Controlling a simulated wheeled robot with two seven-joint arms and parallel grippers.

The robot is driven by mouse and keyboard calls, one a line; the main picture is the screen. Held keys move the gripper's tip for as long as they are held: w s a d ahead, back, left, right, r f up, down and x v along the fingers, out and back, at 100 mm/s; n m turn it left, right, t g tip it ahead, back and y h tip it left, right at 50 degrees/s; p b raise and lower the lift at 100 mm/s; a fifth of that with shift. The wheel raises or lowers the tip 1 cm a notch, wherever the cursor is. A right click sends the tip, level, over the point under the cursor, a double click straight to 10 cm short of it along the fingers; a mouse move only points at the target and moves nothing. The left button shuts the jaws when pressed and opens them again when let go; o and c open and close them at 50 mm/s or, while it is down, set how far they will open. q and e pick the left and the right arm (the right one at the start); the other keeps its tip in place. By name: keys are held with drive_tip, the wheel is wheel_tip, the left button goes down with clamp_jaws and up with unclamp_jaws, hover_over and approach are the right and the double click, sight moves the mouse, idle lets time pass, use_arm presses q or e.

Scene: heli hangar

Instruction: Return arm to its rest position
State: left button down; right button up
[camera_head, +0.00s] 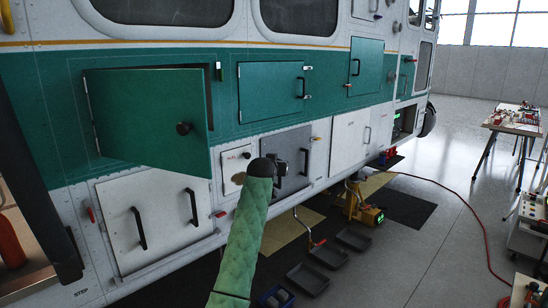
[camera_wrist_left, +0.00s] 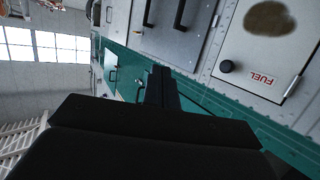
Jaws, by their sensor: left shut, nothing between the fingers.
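My left arm, in a green padded sleeve, rises from the bottom middle of the head view to a black wrist joint. The dark part beyond it, in front of a grey panel, seems to be my left gripper (camera_head: 280,170). In the left wrist view my left gripper (camera_wrist_left: 162,85) is shut and empty, with the helicopter's side behind it. A white fuel panel (camera_wrist_left: 265,55) with a brown stain is at the right there; it also shows left of the wrist in the head view (camera_head: 232,165). My right gripper is not in view.
A green hatch door (camera_head: 155,115) stands open at the left, jutting toward me. Other green hatches (camera_head: 270,90) look closed. Below are dark trays (camera_head: 308,279) and a yellow jack (camera_head: 362,208). A red hose (camera_head: 478,215) crosses the floor. A worktable (camera_head: 515,123) stands right.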

use_arm(q)
drive_tip(key=s+a+f+g+y, duration=0.15)
drive_tip(key=s+a+f, duration=0.25)
drive_tip(key=s+f, duration=0.75)
drive_tip(key=s+a+f+g, duration=0.3)
drive_tip(key=s+a+f, duration=0.2)
drive_tip(key=s+f, duration=0.7)
drive_tip(key=s+a+f+g+y, duration=0.1)
drive_tip(key=s+a+f+g, duration=0.25)
drive_tip(key=s+f, duration=0.9)
drive_tip(key=s+a+f+g, duration=0.1)
drive_tip(key=s+f, duration=0.7)
drive_tip(key=s, duration=0.4)
drive_tip(key=s+a+f+g, duration=0.2)
drive_tip(key=s+f, duration=0.7)
drive_tip(key=s, duration=0.3)
drive_tip(key=s+a+f+g, duration=0.1)
drive_tip(key=s+f+g, duration=0.1)
drive_tip(key=s+f, duration=0.7)
drive_tip(key=s, duration=0.3)
drive_tip(key=shift+s+a+n, duration=0.15)
drive_tip(key=shift+s+n, duration=0.05)
drive_tip(key=shift+n, duration=0.2)
drive_tip(key=shift+f, duration=0.1)
